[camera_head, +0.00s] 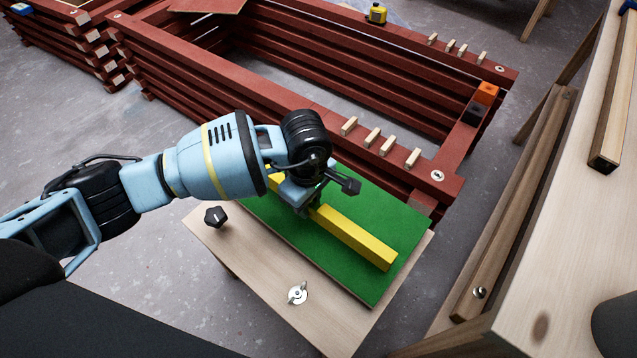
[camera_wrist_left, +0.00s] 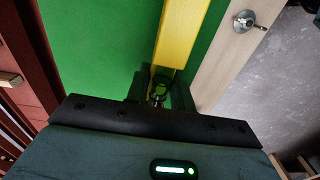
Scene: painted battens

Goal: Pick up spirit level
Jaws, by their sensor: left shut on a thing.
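The spirit level is a long yellow bar (camera_head: 352,238) lying on a green board (camera_head: 385,205) on a small wooden table. My left gripper (camera_head: 312,203) is over the bar's middle in the head view and is shut on it. In the left wrist view the yellow spirit level (camera_wrist_left: 178,38) runs up from between the fingers of my left gripper (camera_wrist_left: 160,90), over the green board (camera_wrist_left: 100,50). The gripper hides part of the bar. I cannot tell whether the bar is lifted off the board. My right gripper is not in view.
Stacked red battens (camera_head: 285,85) with small wooden pegs stand behind the table. A black knob (camera_head: 215,216) and a metal wing nut (camera_head: 298,292) sit on the wooden tabletop (camera_head: 330,325). A pale wooden bench (camera_head: 575,240) is at the right.

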